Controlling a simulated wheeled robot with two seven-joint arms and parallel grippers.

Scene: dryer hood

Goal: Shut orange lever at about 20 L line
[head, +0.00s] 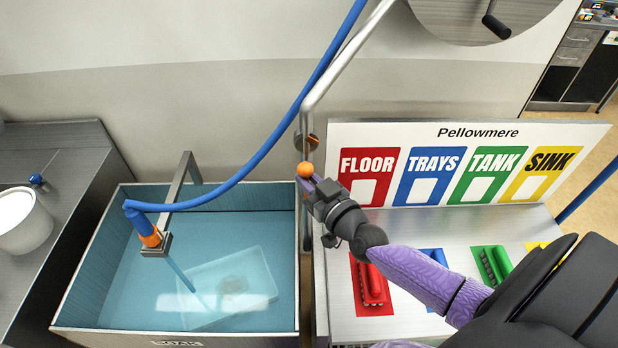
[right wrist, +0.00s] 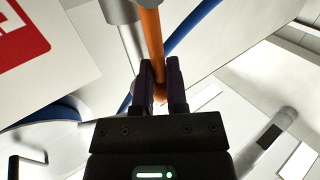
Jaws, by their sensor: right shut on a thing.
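My right gripper (head: 314,182) is shut on the orange lever (head: 305,169), whose round end shows at the fingertips beside the metal pipe (head: 306,115). In the right wrist view, the lever (right wrist: 152,38) is a long orange bar running between the two fingers (right wrist: 160,90). The soak sink (head: 76,262) stands left of the gripper and holds blue water. A thin stream runs into it from the orange-tipped nozzle (head: 151,238) of the blue hose (head: 228,183). I cannot make out the 20 L line. My left gripper is not in view.
A clear tray (head: 205,275) lies under the water. A white bucket (head: 22,222) stands at the left.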

